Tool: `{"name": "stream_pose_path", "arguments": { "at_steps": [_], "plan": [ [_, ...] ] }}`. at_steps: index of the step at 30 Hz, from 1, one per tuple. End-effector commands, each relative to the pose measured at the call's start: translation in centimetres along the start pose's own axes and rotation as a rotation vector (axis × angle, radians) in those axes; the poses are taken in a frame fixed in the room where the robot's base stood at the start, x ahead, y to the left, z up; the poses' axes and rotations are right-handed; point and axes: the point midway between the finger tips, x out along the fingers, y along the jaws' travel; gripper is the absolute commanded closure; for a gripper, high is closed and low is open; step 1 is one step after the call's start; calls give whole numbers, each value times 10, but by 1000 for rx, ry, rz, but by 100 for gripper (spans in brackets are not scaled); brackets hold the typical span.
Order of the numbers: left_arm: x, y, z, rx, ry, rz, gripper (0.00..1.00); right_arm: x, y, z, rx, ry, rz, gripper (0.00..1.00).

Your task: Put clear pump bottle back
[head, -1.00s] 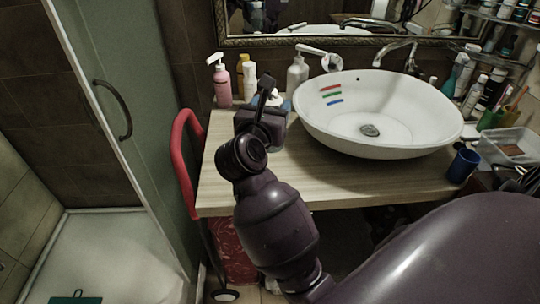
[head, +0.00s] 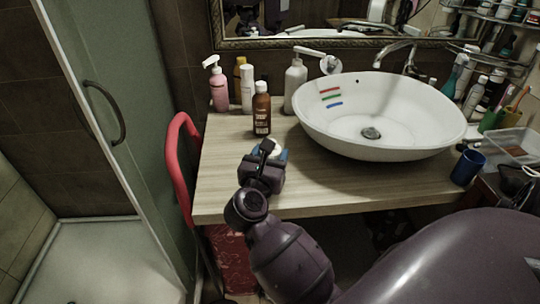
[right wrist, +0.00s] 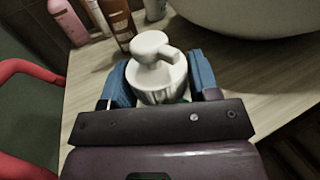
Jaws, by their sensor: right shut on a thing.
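My right gripper (head: 270,154) is over the counter in the head view, left of the basin. Its blue fingers are shut on a pump bottle, whose white pump head (right wrist: 157,55) and ribbed collar show between them in the right wrist view. The bottle's body is hidden below the collar, so I cannot tell whether it is clear or whether its base touches the counter. In the head view only a bit of white shows between the fingers. My left gripper is not in view.
A brown bottle (head: 261,108) stands just behind the gripper. Pink (head: 219,88), white (head: 247,88), yellow and white pump (head: 295,82) bottles line the back. The white basin (head: 330,125) is to the right. A red rail (head: 178,160) is at the left edge. The counter's front (head: 350,182) is clear.

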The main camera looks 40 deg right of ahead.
Motion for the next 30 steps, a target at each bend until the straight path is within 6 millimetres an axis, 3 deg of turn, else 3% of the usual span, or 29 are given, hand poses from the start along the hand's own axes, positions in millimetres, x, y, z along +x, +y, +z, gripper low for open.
{"name": "stream_pose_path", "arguments": {
  "at_steps": [11,12,16,30],
  "plan": [
    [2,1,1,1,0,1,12,0,0,-4,0,0,-1,85],
    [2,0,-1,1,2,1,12,0,0,-2,1,-1,-1,39],
    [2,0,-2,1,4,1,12,0,0,-2,1,-1,-1,19],
    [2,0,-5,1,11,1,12,-2,2,0,0,0,0,19]
  ]
}}
